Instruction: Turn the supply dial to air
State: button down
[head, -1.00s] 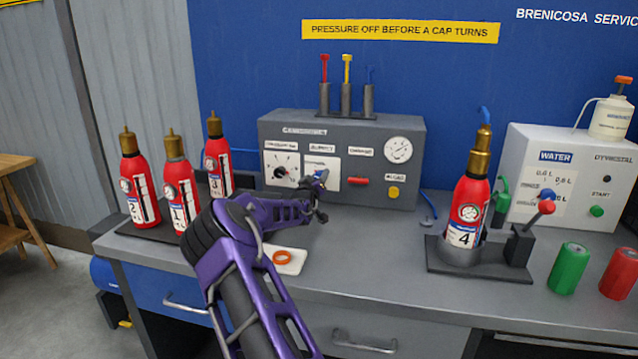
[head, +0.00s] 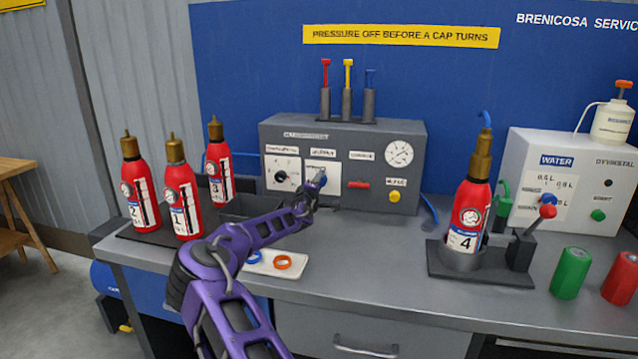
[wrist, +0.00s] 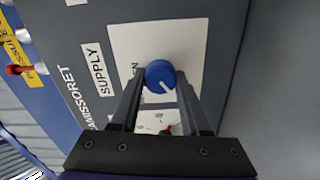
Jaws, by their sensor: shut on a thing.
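The blue supply dial (head: 323,182) sits on a white plate (wrist: 190,40) on the front of the grey panel box (head: 275,140). In the wrist view the round dial (wrist: 160,74) lies between my fingertips, and its white pointer line slants toward the lower right of the picture. My gripper (wrist: 160,84) is shut on the dial, one finger on each side. The "SUPPLY" label shows to the left of it. The position markings are partly hidden by the fingers, so I cannot read which one the pointer meets. In the head view my gripper (head: 318,180) covers part of the dial.
Several red extinguishers (head: 180,190) stand at the left. A white tray with an orange ring (head: 283,262) lies in front, below my arm.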

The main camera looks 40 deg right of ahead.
jog(key=shift+n, duration=0.9)
jog(key=shift+c, duration=1.9)
grip_release()
jog(key=v, duration=1.7)
jog(key=shift+s+p, duration=0.25)
jog(key=shift+p, duration=0.2)
jog(key=shift+a, duration=0.15)
